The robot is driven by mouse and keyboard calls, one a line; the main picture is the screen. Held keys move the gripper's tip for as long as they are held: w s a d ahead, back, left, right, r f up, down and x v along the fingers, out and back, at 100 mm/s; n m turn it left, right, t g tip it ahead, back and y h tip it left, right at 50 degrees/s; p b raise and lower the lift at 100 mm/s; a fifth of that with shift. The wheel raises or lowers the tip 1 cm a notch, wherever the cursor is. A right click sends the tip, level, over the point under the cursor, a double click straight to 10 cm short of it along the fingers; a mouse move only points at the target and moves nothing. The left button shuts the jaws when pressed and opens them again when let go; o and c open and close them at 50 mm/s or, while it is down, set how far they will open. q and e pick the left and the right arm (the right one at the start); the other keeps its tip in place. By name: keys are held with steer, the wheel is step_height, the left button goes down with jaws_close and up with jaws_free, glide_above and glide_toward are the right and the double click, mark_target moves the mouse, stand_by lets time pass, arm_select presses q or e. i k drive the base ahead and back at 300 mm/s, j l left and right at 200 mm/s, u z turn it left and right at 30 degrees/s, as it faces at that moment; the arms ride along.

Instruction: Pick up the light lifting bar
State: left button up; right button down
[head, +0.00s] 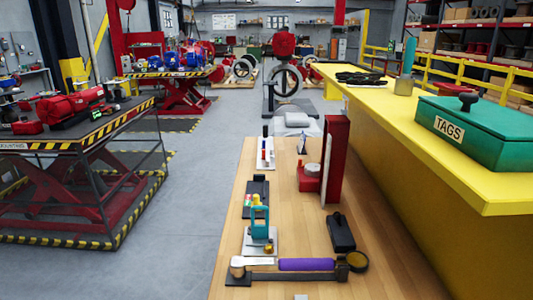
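Neither of my grippers shows in the head view. No object is clearly marked as the light lifting bar. A long tool with a purple grip (306,265) lies crosswise at the near end of the wooden table (380,285). It has a pale metal handle at its left and a dark round end at its right. I cannot tell whether this tool is the bar.
Behind it stand a teal padlock-like piece (260,222), a black case (341,233) and a red upright panel (335,160). A yellow counter (400,130) with a green TAGS box (480,130) borders the right. A striped lift table (80,135) stands left; grey floor between is clear.

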mark_target(266, 145)
steer(key=j, duration=0.45)
steer(key=i+j+z, duration=0.1)
steer(key=j, duration=0.35)
steer(key=i+j+z, duration=0.15)
steer(key=j, duration=0.2)
steer(key=i+j+z, duration=0.15)
steer(key=j, duration=0.2)
steer(key=i+j+z, duration=0.15)
steer(key=j, duration=0.25)
steer(key=i+j+z, duration=0.15)
steer(key=j, duration=0.25)
steer(key=i+j+z, duration=0.15)
steer(key=j, duration=0.25)
